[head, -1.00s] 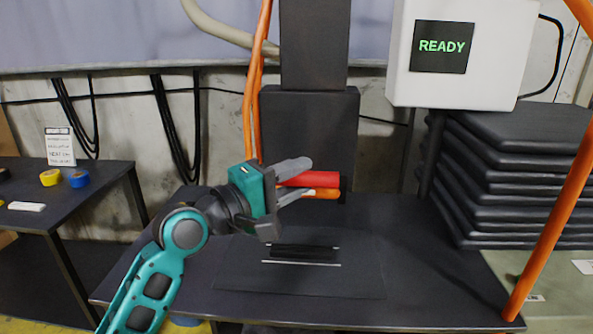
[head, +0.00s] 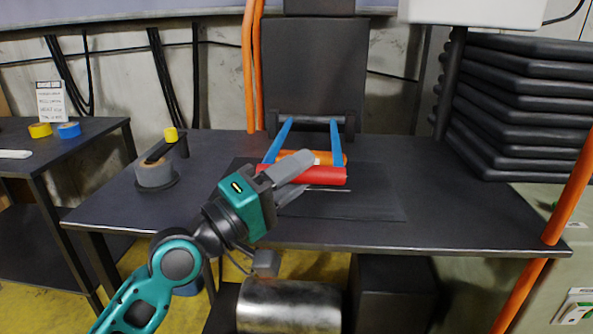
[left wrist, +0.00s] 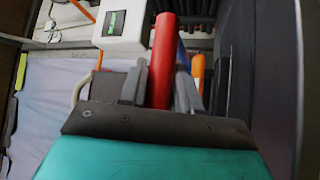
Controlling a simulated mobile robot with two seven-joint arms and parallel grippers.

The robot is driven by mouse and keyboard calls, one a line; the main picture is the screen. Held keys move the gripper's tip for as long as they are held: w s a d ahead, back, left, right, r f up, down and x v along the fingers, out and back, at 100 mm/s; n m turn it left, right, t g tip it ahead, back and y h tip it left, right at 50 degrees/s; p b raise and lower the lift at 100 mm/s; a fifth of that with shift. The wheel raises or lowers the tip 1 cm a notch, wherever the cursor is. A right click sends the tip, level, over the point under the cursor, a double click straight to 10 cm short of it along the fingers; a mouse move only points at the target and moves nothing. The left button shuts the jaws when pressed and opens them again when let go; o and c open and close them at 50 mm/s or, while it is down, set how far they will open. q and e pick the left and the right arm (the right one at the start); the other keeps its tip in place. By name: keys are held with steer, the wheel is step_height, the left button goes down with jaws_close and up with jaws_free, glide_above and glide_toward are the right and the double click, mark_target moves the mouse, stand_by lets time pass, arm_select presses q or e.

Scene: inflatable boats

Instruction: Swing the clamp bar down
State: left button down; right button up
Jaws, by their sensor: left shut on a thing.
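The clamp bar has two blue arms (head: 277,142) coming forward from a dark hinge at the back of the bench. They carry an orange bar (head: 340,158) and, in front of it, a red grip (head: 325,175). The bar lies low over the dark plate (head: 375,205); I cannot tell whether it touches it. My right gripper is not in view.
A tape dispenser (head: 155,172) stands on the bench's left side. Folded black boats (head: 520,100) are stacked at the right, behind an orange post (head: 572,190). A black column (head: 312,75) rises behind the clamp.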

arm_select(q)
steer(key=shift+f, duration=0.6)
arm_select(e)
steer(key=shift+a+f, duration=0.1)
steer(key=shift+f, duration=0.25)
steer(key=shift+a+r, duration=0.1)
steer(key=shift+r, duration=0.1)
arm_select(q)
steer(key=c, duration=0.9)
jaws_free()
arm_select(e)
steer(key=shift+w, duration=0.1)
arm_select(q)
steer(key=shift+a, duration=0.1)
steer(key=shift+b+v, duration=2)
steer(key=shift+v, duration=4.4)
arm_select(e)
steer(key=shift+w+a+f+y, duration=0.25)
steer(key=shift+a+f, duration=0.25)
steer(key=shift+f, duration=0.3)
arm_select(q)
steer(key=shift+s, duration=0.1)
